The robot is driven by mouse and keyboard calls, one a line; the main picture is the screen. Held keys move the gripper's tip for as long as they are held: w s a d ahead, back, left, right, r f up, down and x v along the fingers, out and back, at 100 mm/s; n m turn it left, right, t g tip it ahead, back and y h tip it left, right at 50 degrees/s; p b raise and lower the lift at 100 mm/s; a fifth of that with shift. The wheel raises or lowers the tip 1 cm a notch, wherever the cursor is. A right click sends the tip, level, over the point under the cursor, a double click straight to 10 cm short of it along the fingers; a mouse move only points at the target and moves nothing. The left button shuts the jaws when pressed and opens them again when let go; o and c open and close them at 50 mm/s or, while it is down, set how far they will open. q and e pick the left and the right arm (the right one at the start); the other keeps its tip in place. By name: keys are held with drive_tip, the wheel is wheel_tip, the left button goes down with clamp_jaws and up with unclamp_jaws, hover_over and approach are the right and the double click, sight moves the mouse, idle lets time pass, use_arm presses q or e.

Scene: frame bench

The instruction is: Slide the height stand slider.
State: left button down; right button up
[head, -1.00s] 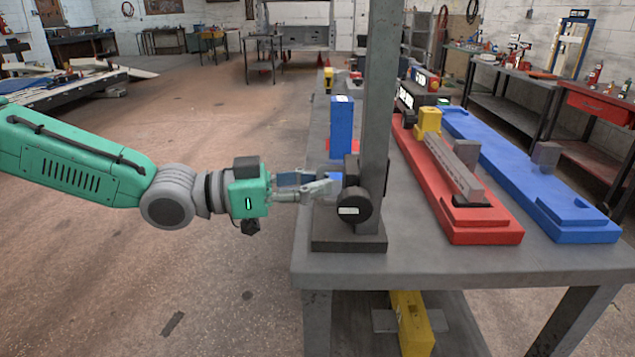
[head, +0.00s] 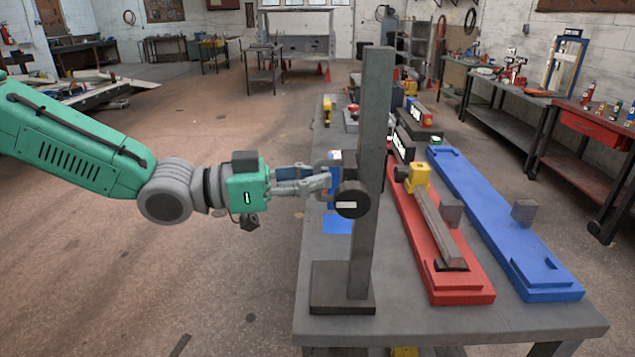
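The height stand is a grey upright post (head: 375,110) on a dark square base (head: 328,290) near the bench's front left corner. Its slider (head: 352,199), dark with a round knob and a pale label, sits partway up the post, clear of the base. My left gripper (head: 331,177) reaches in from the left, its fingers close together at the slider's left side and apparently closed on it. The slider partly hides the fingertips, so the exact contact is hard to see. My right gripper is not in view.
Right of the stand lie a red fixture (head: 465,287) with a yellow clamp (head: 418,176) and grey bar, and a long blue fixture (head: 490,210). A blue patch (head: 337,224) lies behind the post. The bench top (head: 420,325) is bare at the front; open floor lies left.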

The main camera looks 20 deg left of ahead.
use_arm(q)
wheel_tip(320, 180, up, 5)
drive_tip(key=p, duration=0.3)
drive_tip(key=shift+w+a+r, duration=0.1)
drive_tip(key=c, duration=1.6)
unclamp_jaws()
drive_tip(key=shift+w, duration=0.1)
drive_tip(key=shift+a, duration=0.1)
drive_tip(key=v, duration=1.2)
drive_tip(key=shift+f, duration=0.25)
